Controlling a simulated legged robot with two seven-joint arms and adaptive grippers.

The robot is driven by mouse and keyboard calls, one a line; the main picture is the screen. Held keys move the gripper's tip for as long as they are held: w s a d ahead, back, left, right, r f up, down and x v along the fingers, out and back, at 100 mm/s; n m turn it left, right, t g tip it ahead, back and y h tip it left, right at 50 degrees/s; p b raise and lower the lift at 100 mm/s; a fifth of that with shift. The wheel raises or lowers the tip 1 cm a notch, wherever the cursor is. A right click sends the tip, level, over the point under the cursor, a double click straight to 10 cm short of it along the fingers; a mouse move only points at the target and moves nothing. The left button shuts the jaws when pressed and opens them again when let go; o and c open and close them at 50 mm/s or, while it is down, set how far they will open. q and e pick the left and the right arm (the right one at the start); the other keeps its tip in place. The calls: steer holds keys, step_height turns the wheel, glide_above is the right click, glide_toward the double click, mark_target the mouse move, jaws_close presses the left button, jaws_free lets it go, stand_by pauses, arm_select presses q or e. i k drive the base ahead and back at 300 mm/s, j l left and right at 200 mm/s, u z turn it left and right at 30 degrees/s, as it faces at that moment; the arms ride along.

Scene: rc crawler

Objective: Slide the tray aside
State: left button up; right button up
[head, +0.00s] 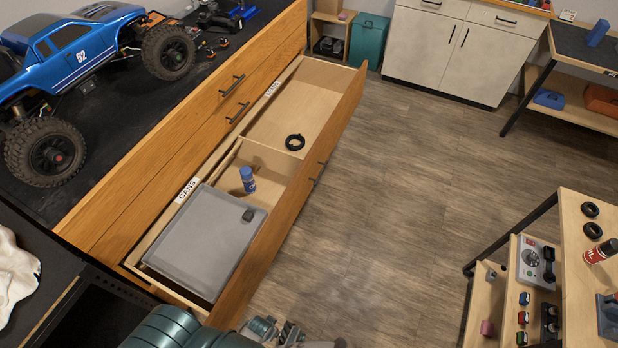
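A grey tray (200,240) lies in the near part of the open drawer, below the "CANS" label. It has a small dark knob or handle (248,215) near its right corner. A blue can (248,179) stands in the drawer just beyond the tray. My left gripper (277,331) is at the bottom edge, outside the drawer front and apart from the tray. It is partly cut off, and its opening is not clear. My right gripper is not visible.
The long wooden drawer front (290,200) stands out over the floor. A black ring (295,142) lies in the far compartment, past a divider. A blue truck (75,60) stands on the bench at left. A shelf cart (575,270) is at right. The middle floor is clear.

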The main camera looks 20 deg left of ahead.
mark_target(203, 246)
steer(key=u, duration=1.85)
steer(key=k+j, duration=0.05)
steer(key=j, duration=0.05)
